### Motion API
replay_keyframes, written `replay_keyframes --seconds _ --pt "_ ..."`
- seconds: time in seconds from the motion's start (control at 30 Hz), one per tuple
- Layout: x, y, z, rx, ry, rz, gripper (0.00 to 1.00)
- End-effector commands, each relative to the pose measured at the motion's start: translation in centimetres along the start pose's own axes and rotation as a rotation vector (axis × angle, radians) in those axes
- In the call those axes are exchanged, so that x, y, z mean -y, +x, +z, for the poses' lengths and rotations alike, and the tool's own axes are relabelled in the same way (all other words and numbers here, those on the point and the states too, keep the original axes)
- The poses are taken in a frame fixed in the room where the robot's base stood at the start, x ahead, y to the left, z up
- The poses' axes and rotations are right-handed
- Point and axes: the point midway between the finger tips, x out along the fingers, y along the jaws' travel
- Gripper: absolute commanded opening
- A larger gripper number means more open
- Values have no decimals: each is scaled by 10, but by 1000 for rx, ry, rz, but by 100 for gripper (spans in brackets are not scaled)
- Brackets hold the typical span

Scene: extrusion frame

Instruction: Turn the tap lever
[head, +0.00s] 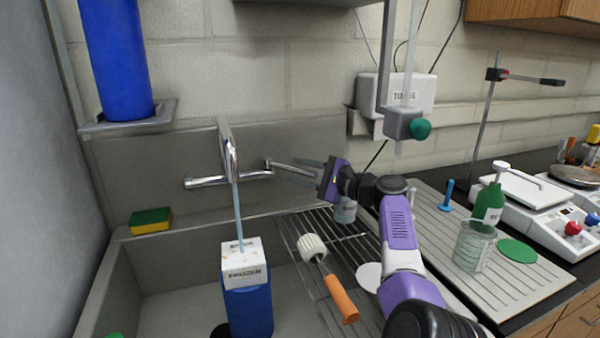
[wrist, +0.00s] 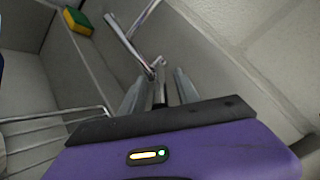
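The chrome tap (head: 228,160) is mounted on the wall above the sink, with a tall curved spout. A stream of water runs down from it. Its lever (head: 285,167) sticks out from the right end of the tap body toward my gripper. My gripper (head: 304,172) is beside the tap's right end, fingers pointing left. In the wrist view the lever (wrist: 159,82) lies between the two open fingers (wrist: 157,88), with a gap visible on each side. The lever's end near the palm is partly hidden in the head view.
A white box labelled FROZEN (head: 244,262) stands on a blue block (head: 250,307) under the water. A wire rack (head: 292,232) with an orange-handled brush (head: 340,297) lies right of the sink. A yellow-green sponge (head: 150,220) sits left. A bottle (head: 345,210) stands below my gripper.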

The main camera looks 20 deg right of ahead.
Motion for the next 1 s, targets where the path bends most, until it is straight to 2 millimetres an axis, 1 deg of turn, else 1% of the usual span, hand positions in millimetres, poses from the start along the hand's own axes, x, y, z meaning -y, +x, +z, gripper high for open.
replay_keyframes --seconds 0.17,0.5,0.6,0.73,0.97,1.0 --pt "0 -14 -2 -2 -1 -1 38" --pt "-1 -63 -2 -2 0 0 38" --pt "0 -72 -1 -2 0 -1 38" --pt "-1 -78 -1 0 1 1 38" --pt "-1 -78 -1 0 1 1 38" --pt "-1 -78 -1 0 1 1 30"
